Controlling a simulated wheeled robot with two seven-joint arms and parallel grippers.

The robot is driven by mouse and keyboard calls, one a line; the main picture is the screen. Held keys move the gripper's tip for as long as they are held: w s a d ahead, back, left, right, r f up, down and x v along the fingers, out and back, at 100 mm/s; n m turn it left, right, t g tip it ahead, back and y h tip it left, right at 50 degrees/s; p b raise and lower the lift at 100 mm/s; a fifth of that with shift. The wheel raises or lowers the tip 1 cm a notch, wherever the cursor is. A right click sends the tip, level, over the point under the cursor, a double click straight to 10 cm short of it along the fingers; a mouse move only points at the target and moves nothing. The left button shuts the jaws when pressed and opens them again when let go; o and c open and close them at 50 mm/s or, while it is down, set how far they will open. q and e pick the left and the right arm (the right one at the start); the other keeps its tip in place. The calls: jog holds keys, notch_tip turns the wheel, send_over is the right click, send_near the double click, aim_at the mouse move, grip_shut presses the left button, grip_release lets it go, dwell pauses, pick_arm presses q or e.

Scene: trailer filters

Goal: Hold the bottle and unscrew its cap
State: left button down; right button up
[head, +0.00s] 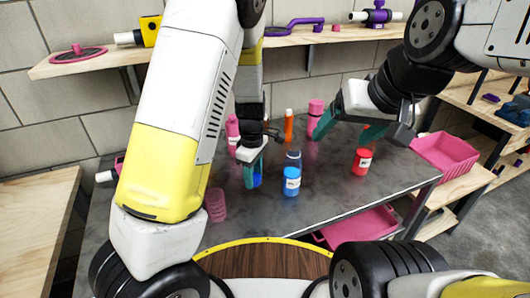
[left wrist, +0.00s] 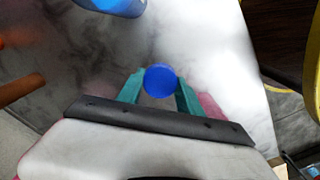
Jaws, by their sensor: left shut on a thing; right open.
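My left gripper (head: 252,172) is at the table's left-middle part, its teal fingers shut on a blue item (head: 257,178). In the left wrist view the item shows as a round blue top (left wrist: 160,80) between the fingertips; its lower part is hidden. A blue bottle (head: 291,182) with a white label and clear upper part stands upright just right of that gripper, apart from it. A blue body also shows at the top of the left wrist view (left wrist: 118,6). My right gripper (head: 345,136) is open and empty, above the back right of the table.
A red labelled bottle (head: 361,162) stands below the right gripper. Pink bottles (head: 314,113) and an orange one (head: 288,126) stand at the back. A pink cup (head: 215,205) is at front left. A pink bin (head: 446,155) sits at right. The grey tabletop (head: 325,200) is clear at front.

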pick_arm(q)
jog(key=s+d+n, duration=0.1)
jog(key=d+f+n, duration=0.1)
jog(key=n, duration=0.1)
jog(key=s+d+n, duration=0.1)
jog(key=shift+s+f+n, duration=0.35)
jog(key=shift+n, duration=0.05)
send_over(269, 171)
jog(key=shift+f, duration=0.85)
jog(key=shift+s+f, duration=0.1)
jog(key=shift+f, duration=1.55)
jog(key=shift+f, duration=0.15)
jog(key=c, duration=0.8)
grip_release()
